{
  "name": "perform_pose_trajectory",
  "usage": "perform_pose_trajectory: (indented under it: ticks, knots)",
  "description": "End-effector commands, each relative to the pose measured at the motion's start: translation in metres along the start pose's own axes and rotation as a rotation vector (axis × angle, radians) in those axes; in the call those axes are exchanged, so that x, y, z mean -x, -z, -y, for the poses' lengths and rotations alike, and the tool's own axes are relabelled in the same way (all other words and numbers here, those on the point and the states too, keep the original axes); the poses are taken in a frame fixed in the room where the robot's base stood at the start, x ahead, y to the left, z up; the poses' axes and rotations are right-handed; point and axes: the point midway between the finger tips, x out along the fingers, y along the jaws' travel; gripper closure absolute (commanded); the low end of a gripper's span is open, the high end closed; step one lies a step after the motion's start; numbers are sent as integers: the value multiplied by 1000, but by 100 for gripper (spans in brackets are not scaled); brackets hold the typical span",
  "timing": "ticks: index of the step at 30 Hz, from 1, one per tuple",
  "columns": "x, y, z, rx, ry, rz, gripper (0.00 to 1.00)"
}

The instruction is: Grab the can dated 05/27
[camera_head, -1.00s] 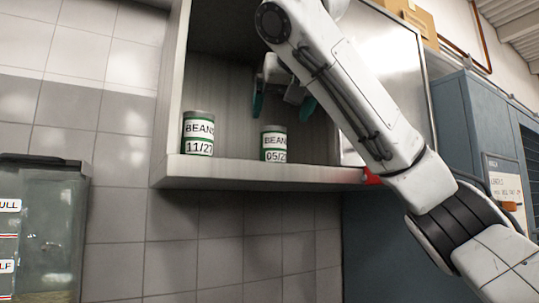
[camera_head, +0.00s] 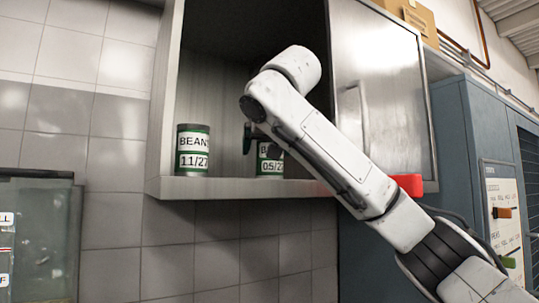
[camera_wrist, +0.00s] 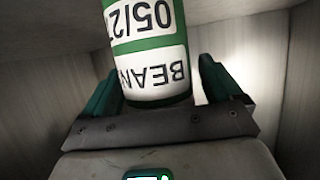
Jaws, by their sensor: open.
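The can labelled BEANS and 05/2-something (camera_head: 268,164) stands upright on the cabinet shelf, partly hidden behind my arm in the head view. In the wrist view this can (camera_wrist: 146,50) appears upside down, between the two green fingers of my gripper (camera_wrist: 165,85). The fingers are open, one on each side of the can; I cannot tell whether either touches it. In the head view one green finger of my gripper (camera_head: 247,139) shows just left of the can. A second BEANS can labelled 11/27 (camera_head: 193,150) stands upright to the left, apart from the gripper.
The open cabinet (camera_head: 245,189) has a raised bottom shelf and side walls around the cans. A metal door (camera_head: 385,85) is at its right, with a red block (camera_head: 408,184) below. A blue locker (camera_head: 460,140) stands farther right. A clear container (camera_head: 40,240) is at lower left.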

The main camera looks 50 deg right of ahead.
Motion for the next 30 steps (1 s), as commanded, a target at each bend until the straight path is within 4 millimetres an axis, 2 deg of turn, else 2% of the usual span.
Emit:
perform_pose_trajectory:
  ticks: [6, 27, 30]
  knots:
    - [-1, 0, 0, 0, 0, 0, 8]
    - [0, 0, 0, 1, 0, -1, 75]
    - [0, 0, 0, 0, 1, -2, 76]
